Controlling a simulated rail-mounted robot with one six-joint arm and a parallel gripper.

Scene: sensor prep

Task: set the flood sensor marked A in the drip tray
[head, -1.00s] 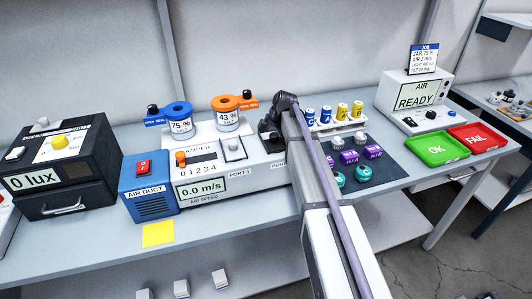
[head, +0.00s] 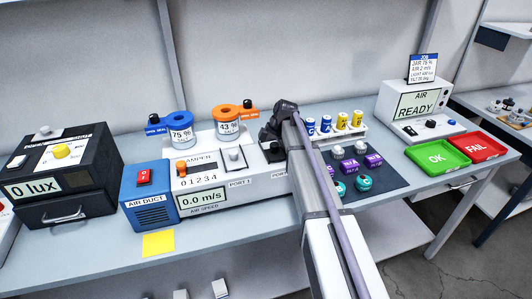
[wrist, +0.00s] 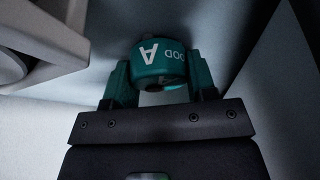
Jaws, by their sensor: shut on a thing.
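In the wrist view, the teal flood sensor (wrist: 165,50) is marked with a white A and part of the word FLOOD. My gripper (wrist: 160,80) is shut on it, with one teal finger on each side. The sensor's lettered side faces the camera. A pale surface and shadowed faces lie behind it. In the head view, my arm runs to the back of the bench, right of the air-speed unit. The gripper and held sensor are hidden there. I cannot pick out the drip tray in either view.
The air-speed unit (head: 245,186) stands left of my arm. A dark mat (head: 385,178) with teal and purple sensors lies right of it. A rack (head: 338,132) of blue and yellow cylinders stands behind. The green OK tray (head: 438,156) and red FAIL tray (head: 482,148) are farther right.

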